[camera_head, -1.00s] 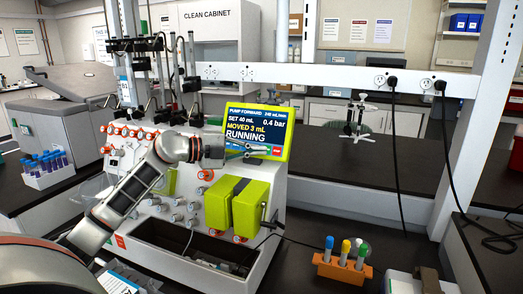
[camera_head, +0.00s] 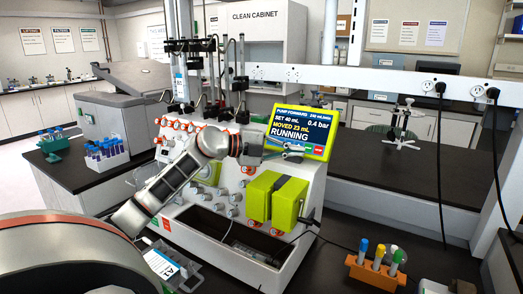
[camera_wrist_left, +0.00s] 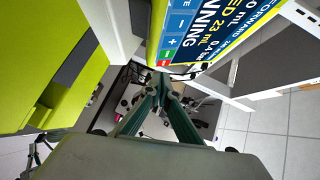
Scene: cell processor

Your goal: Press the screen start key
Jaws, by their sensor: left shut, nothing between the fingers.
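The yellow-framed screen (camera_head: 296,124) sits on top of the white cell processor (camera_head: 300,190). It reads PUMP FORWARD, SET 40 mL, MOVED 23 mL, RUNNING, 0.4 bar. A red key (camera_head: 317,149) shows at its lower right. In the left wrist view, a green key (camera_wrist_left: 171,44) and the red key (camera_wrist_left: 165,64) lie at the screen's corner. My left gripper (camera_head: 291,154) is shut and empty, its fingers just in front of the screen's lower edge. In the left wrist view its fingertips (camera_wrist_left: 163,82) are close to the red key; I cannot tell whether they touch. My right gripper is not in view.
Two yellow-green pump blocks (camera_head: 275,199) project below the screen. Black clamps and rods (camera_head: 205,80) stand at the processor's back left. An orange rack (camera_head: 375,271) with capped tubes stands at front right. The dark bench (camera_head: 390,190) behind it has free room.

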